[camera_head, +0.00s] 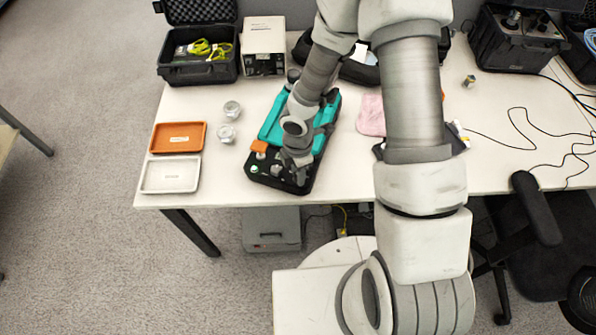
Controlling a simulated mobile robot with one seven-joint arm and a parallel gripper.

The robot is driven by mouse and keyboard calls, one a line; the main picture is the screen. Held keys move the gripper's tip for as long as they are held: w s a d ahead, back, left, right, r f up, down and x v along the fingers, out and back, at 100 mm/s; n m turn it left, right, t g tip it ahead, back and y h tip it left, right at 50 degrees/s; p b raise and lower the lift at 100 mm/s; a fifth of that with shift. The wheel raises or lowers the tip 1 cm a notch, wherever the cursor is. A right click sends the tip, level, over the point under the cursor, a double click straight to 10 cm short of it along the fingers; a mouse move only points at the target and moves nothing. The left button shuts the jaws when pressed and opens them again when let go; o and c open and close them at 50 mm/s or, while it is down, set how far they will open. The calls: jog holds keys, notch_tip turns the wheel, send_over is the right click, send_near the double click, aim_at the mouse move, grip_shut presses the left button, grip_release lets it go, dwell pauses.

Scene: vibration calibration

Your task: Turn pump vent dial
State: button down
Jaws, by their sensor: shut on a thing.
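The pump (272,126) is a teal and black unit lying on the white table, with a black panel (270,182) at its near end. The panel carries small knobs, a green one (253,169) and an orange block (259,146) at its left side. My gripper (299,177) points down at the right part of this panel. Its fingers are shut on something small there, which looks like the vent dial. The fingers and wrist hide the dial, so its angle cannot be told.
An orange tray (153,137) and a white tray (144,176) lie at the left, with two small metal jars (226,134) between them and the pump. An open black case (163,73) and a box (263,36) stand behind. A pink cloth (371,116) lies right of the pump.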

dwell(0.4)
jog(key=m+b, duration=0.2)
jog(key=m, duration=0.2)
jog(key=shift+f+m+b, duration=0.15)
jog(key=shift+m+b, duration=0.2)
jog(key=shift+m, duration=0.05)
jog(key=m+b, duration=0.2)
jog(key=m, duration=0.2)
jog(key=shift+m, duration=0.3)
jog(key=m+b, duration=0.2)
jog(key=m, duration=0.2)
jog(key=shift+s+m, duration=0.1)
jog(key=shift+m, duration=0.2)
jog(key=shift+m+b, duration=1.1)
jog(key=shift+m, duration=0.9)
jog(key=c, duration=0.6)
grip_release()
